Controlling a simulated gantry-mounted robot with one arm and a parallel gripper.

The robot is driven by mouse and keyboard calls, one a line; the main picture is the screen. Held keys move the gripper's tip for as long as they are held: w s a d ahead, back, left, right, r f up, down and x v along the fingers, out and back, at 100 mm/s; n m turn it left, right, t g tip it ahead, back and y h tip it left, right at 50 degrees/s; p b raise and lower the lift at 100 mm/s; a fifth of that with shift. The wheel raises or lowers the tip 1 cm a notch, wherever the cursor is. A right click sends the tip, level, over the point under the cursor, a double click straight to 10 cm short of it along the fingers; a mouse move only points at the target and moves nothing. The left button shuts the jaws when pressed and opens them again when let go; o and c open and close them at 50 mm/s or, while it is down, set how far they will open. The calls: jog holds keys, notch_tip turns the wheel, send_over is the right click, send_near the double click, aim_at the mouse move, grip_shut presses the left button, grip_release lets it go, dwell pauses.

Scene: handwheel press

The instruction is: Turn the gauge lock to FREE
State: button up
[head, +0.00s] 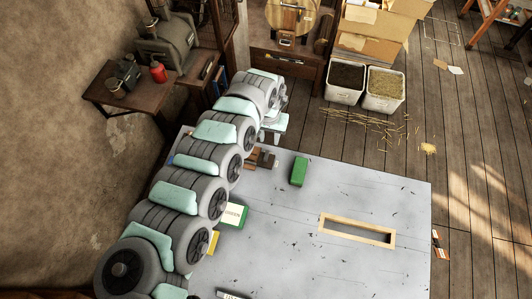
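No gauge lock and no FREE marking can be made out in the head view. A small dark and brown fixture (264,159) sits at the far left part of the grey table (330,265), partly behind my arm; I cannot tell what it is. My arm runs from the lower left up to the table's far left corner. Its end, with my gripper (270,137), bends down just above or beside that fixture. The fingers are too small and too hidden to show whether they are open or shut.
A green block (299,171) lies right of the fixture. A wooden frame (357,242) surrounds a slot at the right. A green and white labelled box (234,215) and a yellow item (213,243) lie beside my arm. The table's middle is mostly clear.

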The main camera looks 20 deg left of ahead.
aim_at(267, 155)
jog(key=f, duration=0.6)
jog(key=s+f, duration=0.1)
jog(key=f, duration=0.2)
jog(key=shift+a+f, duration=0.3)
jog(key=shift+f, duration=0.55)
grip_shut()
